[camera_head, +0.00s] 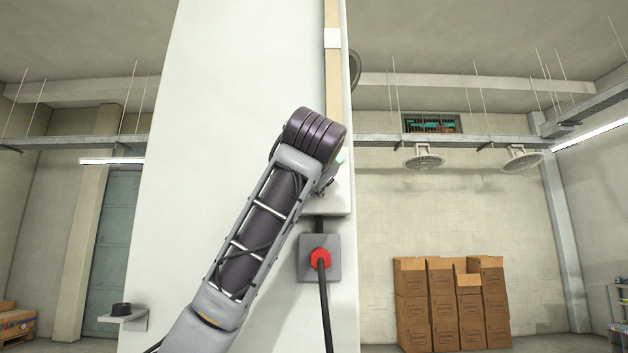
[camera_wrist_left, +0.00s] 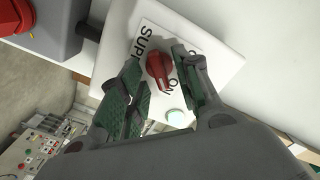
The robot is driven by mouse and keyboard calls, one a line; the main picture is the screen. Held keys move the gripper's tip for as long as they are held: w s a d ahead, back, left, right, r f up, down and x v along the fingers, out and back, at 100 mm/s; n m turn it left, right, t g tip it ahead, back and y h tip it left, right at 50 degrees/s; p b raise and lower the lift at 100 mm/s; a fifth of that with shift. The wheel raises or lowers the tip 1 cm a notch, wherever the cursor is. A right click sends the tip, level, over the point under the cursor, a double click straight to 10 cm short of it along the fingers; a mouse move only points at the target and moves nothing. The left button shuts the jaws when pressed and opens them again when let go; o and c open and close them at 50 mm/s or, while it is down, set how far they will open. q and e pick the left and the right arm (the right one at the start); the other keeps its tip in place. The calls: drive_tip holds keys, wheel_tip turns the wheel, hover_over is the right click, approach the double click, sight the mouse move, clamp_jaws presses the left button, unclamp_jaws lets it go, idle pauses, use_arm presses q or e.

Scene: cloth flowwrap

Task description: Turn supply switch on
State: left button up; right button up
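The supply switch is a red rotary knob (camera_wrist_left: 160,73) on a white plate (camera_wrist_left: 218,60) with black lettering; "SUP" and "ON" can be read. My left gripper (camera_wrist_left: 157,68) is open, with one green-padded finger on each side of the knob and a visible gap to both. A pale green lamp (camera_wrist_left: 176,117) sits on the plate beside the knob. In the head view my left arm reaches up from below and hides the knob and most of the gripper. My right gripper is not in view.
A small shelf with a black knob (camera_head: 121,309) juts out at left. Stacked cartons (camera_head: 441,300) stand far back.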

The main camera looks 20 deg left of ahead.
use_arm(q)
drive_tip(key=v, duration=1.1)
drive_tip(key=shift+s, duration=0.25)
drive_tip(key=shift+d, duration=0.15)
